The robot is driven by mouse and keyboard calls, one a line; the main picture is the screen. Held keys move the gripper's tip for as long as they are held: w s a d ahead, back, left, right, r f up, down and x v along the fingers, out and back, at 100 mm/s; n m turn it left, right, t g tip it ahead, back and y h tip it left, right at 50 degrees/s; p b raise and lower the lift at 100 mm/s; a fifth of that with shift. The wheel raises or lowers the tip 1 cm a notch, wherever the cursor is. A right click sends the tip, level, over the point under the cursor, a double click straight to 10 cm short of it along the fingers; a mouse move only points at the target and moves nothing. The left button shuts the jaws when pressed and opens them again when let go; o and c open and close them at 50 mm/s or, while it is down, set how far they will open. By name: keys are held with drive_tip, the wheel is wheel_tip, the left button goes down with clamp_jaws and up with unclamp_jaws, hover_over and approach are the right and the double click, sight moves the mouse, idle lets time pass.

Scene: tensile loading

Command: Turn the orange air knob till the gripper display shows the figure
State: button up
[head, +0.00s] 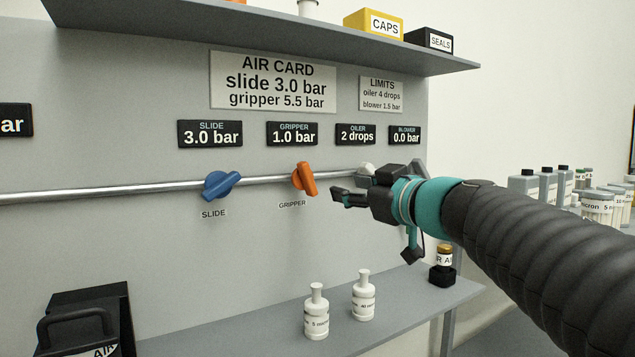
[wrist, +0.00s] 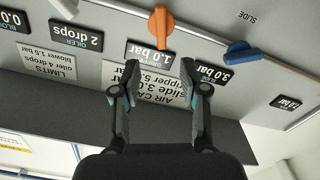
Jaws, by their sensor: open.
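The orange air knob (head: 304,180) sits on the metal pipe above the label GRIPPER, its handle tilted slightly from upright. It also shows in the wrist view (wrist: 159,27), beyond my fingertips. The gripper display (head: 292,134) reads 1.0 bar; the air card (head: 273,81) lists gripper 5.5 bar and slide 3.0 bar. My gripper (head: 340,197) is just right of the orange knob in the head view, apart from it. In the wrist view my gripper (wrist: 158,75) has its two fingers spread with nothing between them.
A blue slide knob (head: 221,185) sits left on the same pipe; its display (head: 210,134) reads 3.0 bar. The oiler display (head: 356,134) reads 2 drops, the blower (head: 404,135) 0.0 bar. Two white bottles (head: 340,305) stand on the lower shelf. An upper shelf (head: 270,33) overhangs the panel.

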sight(311, 179)
drive_tip(key=b+x, duration=0.1)
drive_tip(key=x, duration=1.2)
drive_tip(key=shift+w+a, duration=0.25)
drive_tip(key=shift+a, duration=0.05)
clamp_jaws()
